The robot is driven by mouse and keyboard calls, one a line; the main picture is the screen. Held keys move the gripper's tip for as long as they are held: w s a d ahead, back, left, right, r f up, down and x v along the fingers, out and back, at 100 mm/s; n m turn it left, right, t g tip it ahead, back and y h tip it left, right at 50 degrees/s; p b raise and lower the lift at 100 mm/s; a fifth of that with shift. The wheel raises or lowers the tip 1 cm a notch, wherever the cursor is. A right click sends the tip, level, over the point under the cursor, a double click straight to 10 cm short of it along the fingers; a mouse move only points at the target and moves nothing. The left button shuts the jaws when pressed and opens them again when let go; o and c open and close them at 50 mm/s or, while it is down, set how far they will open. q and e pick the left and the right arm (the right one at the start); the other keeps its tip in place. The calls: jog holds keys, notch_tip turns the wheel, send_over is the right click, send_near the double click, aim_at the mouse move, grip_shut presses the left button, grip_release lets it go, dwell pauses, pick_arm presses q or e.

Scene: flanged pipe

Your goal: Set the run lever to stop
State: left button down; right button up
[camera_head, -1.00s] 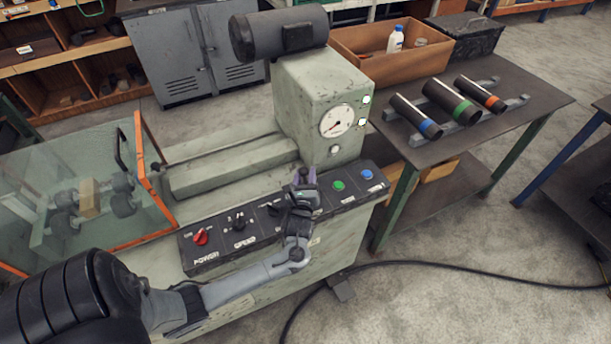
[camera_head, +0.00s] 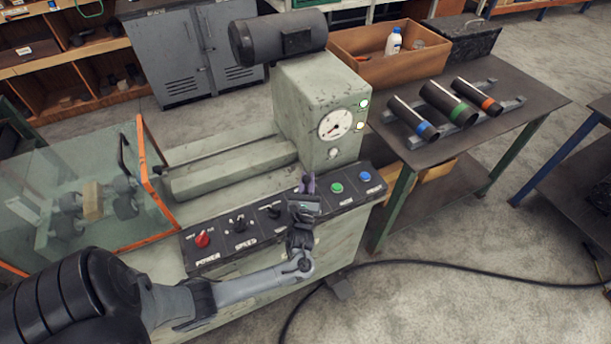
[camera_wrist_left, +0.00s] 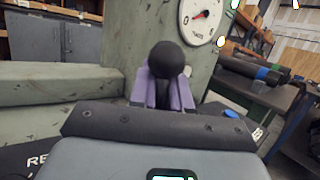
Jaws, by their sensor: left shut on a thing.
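The run lever's round black knob (camera_wrist_left: 167,60) shows in the left wrist view, between the purple fingertips of my left gripper (camera_wrist_left: 166,88). The gripper is shut on the lever just below the knob. In the head view my left gripper (camera_head: 308,185) stands over the middle-right of the black control panel (camera_head: 222,258), and it hides the lever and its stop and run markings. I cannot tell the lever's exact position. My right gripper is in neither view.
The panel also has a red power switch (camera_head: 202,239), a black speed knob (camera_head: 239,224), a green button (camera_head: 336,188) and a blue button (camera_head: 365,177). A gauge (camera_head: 335,124) is on the machine behind. A clear guard (camera_head: 75,180) stands left. A pipe table (camera_head: 530,95) stands right.

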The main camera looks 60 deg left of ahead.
pick_arm(q)
jog(key=shift+d+r+m+t+y, duration=0.15)
jog(key=shift+d+m+t+y, duration=0.15)
jog(key=shift+d+m+t, duration=0.4)
jog(key=shift+s+a, duration=0.1)
jog(key=shift+a, duration=0.05)
jog(key=c, duration=1.2)
grip_release()
jog(key=shift+o, duration=0.2)
jog(key=shift+s+d+f, duration=0.25)
jog(key=shift+s+d, duration=0.15)
jog(key=s+d+p, duration=0.2)
jog(key=s+d, duration=0.6)
jog(key=shift+d, duration=0.35)
